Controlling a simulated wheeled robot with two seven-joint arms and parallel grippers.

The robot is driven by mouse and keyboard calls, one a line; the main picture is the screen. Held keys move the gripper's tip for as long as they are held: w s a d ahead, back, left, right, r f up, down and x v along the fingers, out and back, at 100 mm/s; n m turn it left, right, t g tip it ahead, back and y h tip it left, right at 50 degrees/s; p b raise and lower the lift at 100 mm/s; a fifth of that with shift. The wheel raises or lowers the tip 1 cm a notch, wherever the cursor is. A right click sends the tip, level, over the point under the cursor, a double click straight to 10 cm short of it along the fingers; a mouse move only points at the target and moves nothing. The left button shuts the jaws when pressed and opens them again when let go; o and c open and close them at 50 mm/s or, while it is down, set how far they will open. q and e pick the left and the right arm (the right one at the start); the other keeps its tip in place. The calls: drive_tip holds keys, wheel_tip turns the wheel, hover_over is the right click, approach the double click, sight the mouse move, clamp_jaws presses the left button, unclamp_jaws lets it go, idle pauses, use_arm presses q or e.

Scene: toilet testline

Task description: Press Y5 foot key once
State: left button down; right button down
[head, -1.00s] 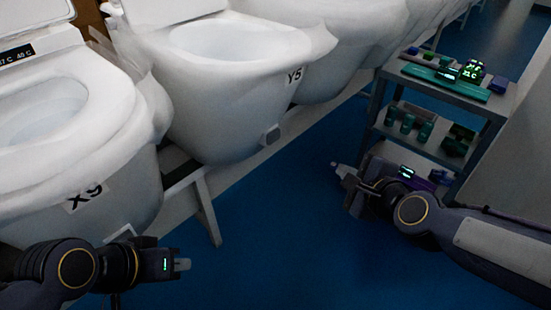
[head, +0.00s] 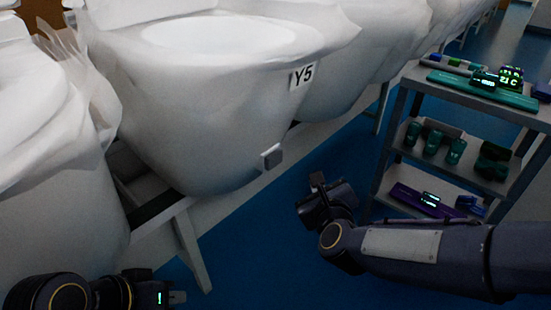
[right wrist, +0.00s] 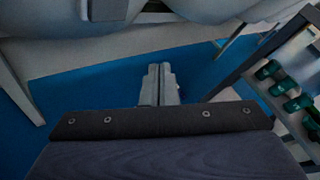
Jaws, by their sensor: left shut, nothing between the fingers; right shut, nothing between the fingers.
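The Y5 toilet (head: 200,110) is white, wrapped in plastic, with a black-on-white Y5 label (head: 303,76) on its side. Its foot key (head: 272,157) is a small grey square pad low on the bowl's front. In the right wrist view a grey pad, seemingly this key (right wrist: 107,10), shows at the top edge, left of the fingers. My right gripper (head: 318,181) is below and right of the key, apart from it; its shut, empty fingers show in the right wrist view (right wrist: 161,72). My left gripper (head: 178,297) is shut and empty at the bottom left, away from the key.
A grey shelf rack (head: 388,140) with green, black and purple devices stands right, close to my right arm. More wrapped toilets line the row. A grey support leg (head: 192,245) stands below Y5. Blue floor (head: 250,240) is clear between toilet and rack.

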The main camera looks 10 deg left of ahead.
drive_tip(key=shift+a, duration=0.1)
drive_tip(key=p, duration=0.2)
approach(282, 159)
drive_tip(key=d+x, duration=0.1)
drive_tip(key=x, duration=0.2)
drive_tip(key=shift+w+a+f, duration=0.35)
drive_tip(key=shift+w+a, duration=0.1)
drive_tip(key=shift+w, duration=0.25)
idle(0.5)
idle(1.0)
drive_tip(key=shift+w+a, duration=0.25)
drive_tip(key=shift+a, duration=0.05)
